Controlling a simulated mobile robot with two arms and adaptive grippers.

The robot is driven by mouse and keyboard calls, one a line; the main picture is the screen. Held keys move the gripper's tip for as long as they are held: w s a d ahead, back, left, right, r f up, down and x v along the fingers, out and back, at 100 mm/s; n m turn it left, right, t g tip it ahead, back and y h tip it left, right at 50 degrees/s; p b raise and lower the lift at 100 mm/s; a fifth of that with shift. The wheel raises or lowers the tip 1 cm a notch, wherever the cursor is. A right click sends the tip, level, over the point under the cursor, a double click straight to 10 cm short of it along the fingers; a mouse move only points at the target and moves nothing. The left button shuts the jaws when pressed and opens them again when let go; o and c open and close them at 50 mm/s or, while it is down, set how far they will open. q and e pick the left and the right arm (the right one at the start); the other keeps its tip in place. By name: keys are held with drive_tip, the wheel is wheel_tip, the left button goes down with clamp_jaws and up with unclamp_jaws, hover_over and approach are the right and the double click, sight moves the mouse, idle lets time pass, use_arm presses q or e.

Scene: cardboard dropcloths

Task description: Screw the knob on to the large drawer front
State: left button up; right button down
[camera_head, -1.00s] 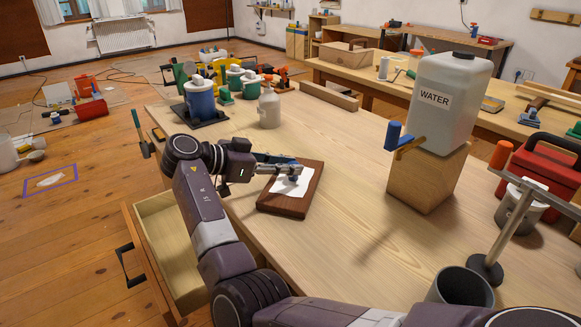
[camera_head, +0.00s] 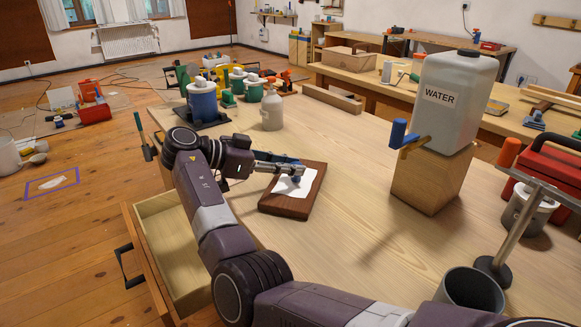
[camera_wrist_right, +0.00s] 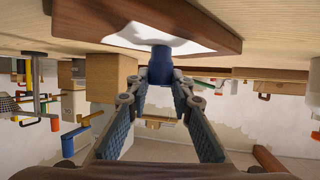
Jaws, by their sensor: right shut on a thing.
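A blue knob (camera_wrist_right: 160,68) stands against a white patch (camera_wrist_right: 180,38) on a dark brown wooden panel (camera_wrist_right: 85,22). In the head view the brown panel (camera_head: 310,190) lies flat on the workbench, with the white patch and knob (camera_head: 296,180) on it. I take this panel for the large drawer front. My right gripper (camera_wrist_right: 160,82) has its fingertips closed around the knob; in the head view the gripper (camera_head: 290,168) comes in from the left over the panel. The knob's seat and any thread are hidden. My left gripper is not in view.
A water canister (camera_head: 450,95) stands on a wooden block (camera_head: 425,180) to the right. Pots and a bottle (camera_head: 271,110) stand at the bench's far end. An open drawer (camera_head: 172,250) sticks out on the left. A grey cup (camera_head: 468,290) is near the front right.

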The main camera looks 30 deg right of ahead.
drive_tip(key=shift+s+f, duration=0.1)
drive_tip(key=shift+f, duration=0.25)
drive_tip(key=c, duration=1.8)
unclamp_jaws()
drive_tip(key=shift+c, duration=0.2)
drive_tip(key=shift+o, duration=1.1)
drive_tip(key=shift+r, duration=0.15)
drive_tip(key=shift+v, duration=3.8)
